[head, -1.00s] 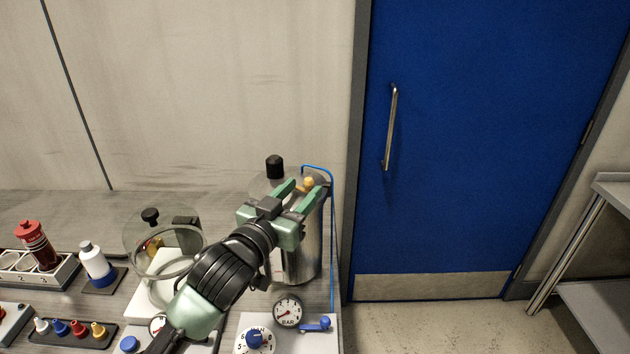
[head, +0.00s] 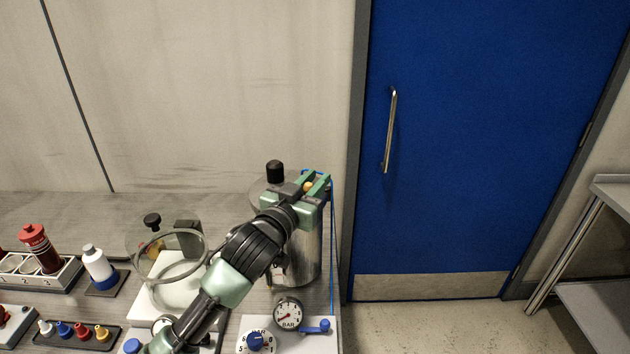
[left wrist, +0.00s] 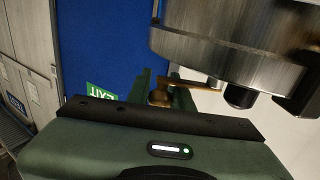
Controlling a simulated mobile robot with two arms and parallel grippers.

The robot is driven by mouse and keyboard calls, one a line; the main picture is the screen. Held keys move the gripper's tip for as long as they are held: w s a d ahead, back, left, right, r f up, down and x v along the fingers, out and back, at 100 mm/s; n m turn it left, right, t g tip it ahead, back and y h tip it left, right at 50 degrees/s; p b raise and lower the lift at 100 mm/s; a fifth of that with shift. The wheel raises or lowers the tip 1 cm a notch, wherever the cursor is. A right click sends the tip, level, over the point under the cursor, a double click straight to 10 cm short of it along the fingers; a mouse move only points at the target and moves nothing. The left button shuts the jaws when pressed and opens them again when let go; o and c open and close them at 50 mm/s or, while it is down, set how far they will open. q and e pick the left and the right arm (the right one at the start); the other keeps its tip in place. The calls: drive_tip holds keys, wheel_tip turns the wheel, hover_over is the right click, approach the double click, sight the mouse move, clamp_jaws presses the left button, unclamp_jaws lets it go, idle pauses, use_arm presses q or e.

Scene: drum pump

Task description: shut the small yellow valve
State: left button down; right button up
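The small yellow valve (head: 308,187) is on top of the steel drum (head: 300,250), at its right side. My left gripper (head: 316,183) reaches over the drum from the left, with its fingers on either side of the valve's knob. In the left wrist view the valve's yellow lever (left wrist: 195,82) runs right from a round knob between the green fingers (left wrist: 160,92). The fingers look closed on the knob, which fills the gap. Most of the knob is hidden in the head view. My right gripper is not in view.
A black cap (head: 275,172) stands on the drum left of my gripper. A blue hose (head: 333,240) runs down its right side. A pressure gauge (head: 288,313) and a blue lever (head: 318,327) are in front. A glass jar (head: 140,240) stands left.

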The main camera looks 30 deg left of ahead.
use_arm(q)
drive_tip(key=shift+w+n+y, duration=0.25)
drive_tip(key=shift+n+y, duration=0.35)
drive_tip(key=shift+y, duration=0.2)
drive_tip(key=shift+w+a+n+y, duration=0.25)
drive_tip(key=shift+n+y, duration=0.35)
drive_tip(key=shift+y, duration=0.3)
drive_tip(key=n+y+b, duration=0.1)
drive_tip(key=a+n+g+y+b, duration=0.1)
drive_tip(key=y, duration=0.1)
drive_tip(key=shift+w+f+y, duration=0.1)
drive_tip(key=shift+w+y, duration=0.2)
drive_tip(key=shift+w, duration=0.1)
drive_tip(key=shift+a+n+g+y+b, duration=0.15)
drive_tip(key=shift+n+g+y+b, duration=0.2)
drive_tip(key=shift+n+g+y, duration=0.2)
drive_tip(key=c, duration=1.3)
unclamp_jaws()
drive_tip(key=shift+o, duration=0.2)
